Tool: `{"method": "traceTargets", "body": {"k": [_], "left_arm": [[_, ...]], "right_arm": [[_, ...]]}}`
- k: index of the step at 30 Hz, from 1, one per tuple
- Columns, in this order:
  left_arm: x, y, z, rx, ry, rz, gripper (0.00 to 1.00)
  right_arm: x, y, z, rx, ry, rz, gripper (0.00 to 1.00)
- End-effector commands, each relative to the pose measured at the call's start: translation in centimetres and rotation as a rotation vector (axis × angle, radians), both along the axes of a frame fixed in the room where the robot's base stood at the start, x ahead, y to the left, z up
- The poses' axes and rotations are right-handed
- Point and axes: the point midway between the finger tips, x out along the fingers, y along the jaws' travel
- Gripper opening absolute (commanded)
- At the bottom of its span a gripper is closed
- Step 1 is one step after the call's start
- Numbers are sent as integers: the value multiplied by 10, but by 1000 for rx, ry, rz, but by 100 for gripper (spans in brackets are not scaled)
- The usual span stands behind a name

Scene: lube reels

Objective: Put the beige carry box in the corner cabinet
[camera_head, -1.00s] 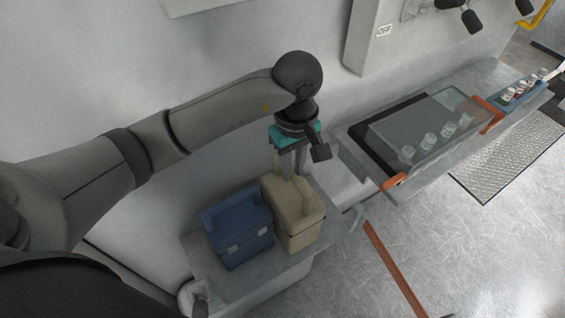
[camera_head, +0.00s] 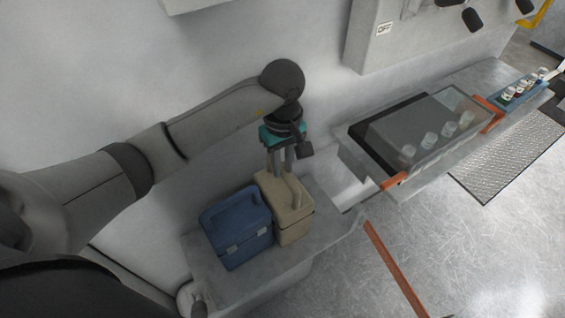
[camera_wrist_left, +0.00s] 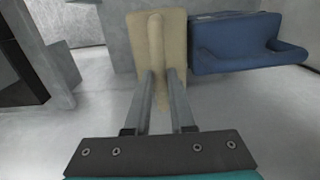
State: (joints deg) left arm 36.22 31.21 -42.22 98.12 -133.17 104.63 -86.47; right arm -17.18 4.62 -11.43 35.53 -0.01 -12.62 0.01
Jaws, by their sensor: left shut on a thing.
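The beige carry box (camera_head: 294,222) stands upright beside a blue box on a grey shelf-like surface, close to the wall. I cannot tell whether its base touches the surface. My left gripper (camera_head: 281,170) reaches down from above and is shut on the beige box's raised handle. In the left wrist view, the fingers (camera_wrist_left: 160,76) lie on both sides of the handle of the beige box (camera_wrist_left: 143,45). My right gripper is not in view. I cannot make out the corner cabinet for certain.
The blue box (camera_head: 236,228) is close to the beige box's left side; it also shows in the left wrist view (camera_wrist_left: 232,45). A grey bench (camera_head: 352,160) carries a clear-covered tray with several cups. A blue rack (camera_head: 526,90) holds several small bottles. Open floor (camera_head: 470,250) lies right.

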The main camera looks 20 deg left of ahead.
Motion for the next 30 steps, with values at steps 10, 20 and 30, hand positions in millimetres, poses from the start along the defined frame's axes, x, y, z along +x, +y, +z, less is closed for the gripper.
{"method": "traceTargets", "body": {"k": [10,20,30], "left_arm": [[0,0,-1,0,0,0,52],[0,0,7,-1,-1,0,52],[1,1,78,3,-5,0,52]], "right_arm": [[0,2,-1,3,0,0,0],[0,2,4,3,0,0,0],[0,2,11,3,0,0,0]]}}
